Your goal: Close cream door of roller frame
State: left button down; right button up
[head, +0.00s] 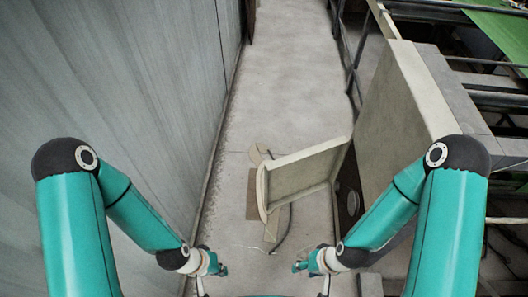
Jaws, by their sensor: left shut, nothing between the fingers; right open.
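The cream door (305,172) stands swung open from the roller frame (405,105), out over the concrete floor, with its hinged side against the frame at the right. My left gripper (222,268) is shut and empty, low in the head view, to the left of the door and nearer to me. My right gripper (297,267) is open and empty, below the door in the picture and nearer to me. Neither gripper appears to touch the door. The opening behind the door is partly hidden by my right arm.
A grey panelled wall (160,85) runs along the left. A clear concrete aisle (285,65) leads away between wall and machine. A brown flat piece (254,190) and a dark hose (288,230) lie on the floor by the door. Rails (352,55) line the right side.

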aim_at(288, 179)
jog(key=u, duration=0.15)
jog(key=i, duration=0.95)
jog(key=z, duration=1.35)
